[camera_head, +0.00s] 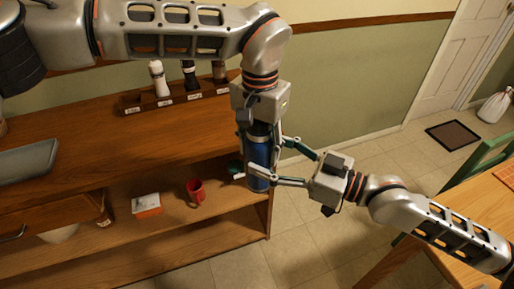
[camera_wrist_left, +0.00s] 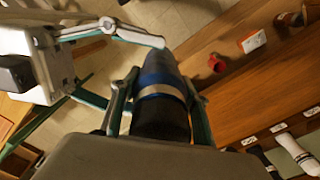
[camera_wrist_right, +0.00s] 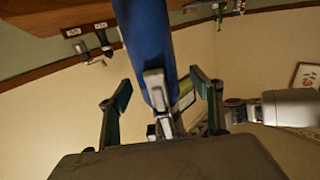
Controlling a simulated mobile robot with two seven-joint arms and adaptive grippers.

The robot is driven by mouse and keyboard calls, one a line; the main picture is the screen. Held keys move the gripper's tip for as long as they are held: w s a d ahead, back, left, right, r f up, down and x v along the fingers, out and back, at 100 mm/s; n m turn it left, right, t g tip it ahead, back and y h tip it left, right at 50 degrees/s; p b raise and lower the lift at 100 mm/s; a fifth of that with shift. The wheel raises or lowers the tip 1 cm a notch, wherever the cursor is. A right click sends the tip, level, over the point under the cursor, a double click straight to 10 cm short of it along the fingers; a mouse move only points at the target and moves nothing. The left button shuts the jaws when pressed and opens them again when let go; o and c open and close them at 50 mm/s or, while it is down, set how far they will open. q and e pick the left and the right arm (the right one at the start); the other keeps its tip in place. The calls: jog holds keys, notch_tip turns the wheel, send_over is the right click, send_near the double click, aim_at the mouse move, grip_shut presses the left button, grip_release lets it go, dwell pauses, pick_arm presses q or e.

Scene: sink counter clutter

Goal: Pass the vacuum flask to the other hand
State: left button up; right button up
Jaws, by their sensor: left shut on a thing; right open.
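The vacuum flask (camera_head: 259,150) is blue with a pale band and a dark end. It hangs upright below my left gripper (camera_head: 259,122), which is shut on its upper end. In the left wrist view the flask (camera_wrist_left: 160,88) sits between the fingers of my left gripper (camera_wrist_left: 158,105). My right gripper (camera_head: 270,162) is open, with its fingers reaching to the flask from the right in the head view. In the right wrist view the blue body (camera_wrist_right: 147,40) shows between the spread fingers of my right gripper (camera_wrist_right: 160,95). I cannot tell whether they touch it.
A wooden shelf unit (camera_head: 110,170) stands at the left. It holds a red cup (camera_head: 196,192), a white and orange box (camera_head: 146,204) and a rack of bottles (camera_head: 175,97). A green chair (camera_head: 490,150) and wooden table (camera_head: 415,258) are at the right. Tiled floor (camera_head: 310,235) lies open between.

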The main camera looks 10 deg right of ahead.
aim_at(256, 149)
jog(key=shift+x, duration=1.85)
jog(key=shift+s, duration=0.1)
jog(key=c, duration=1.6)
pick_arm(q)
jog(key=o, duration=1.6)
pick_arm(e)
jog(key=shift+r, duration=0.15)
jog(key=shift+c, duration=0.2)
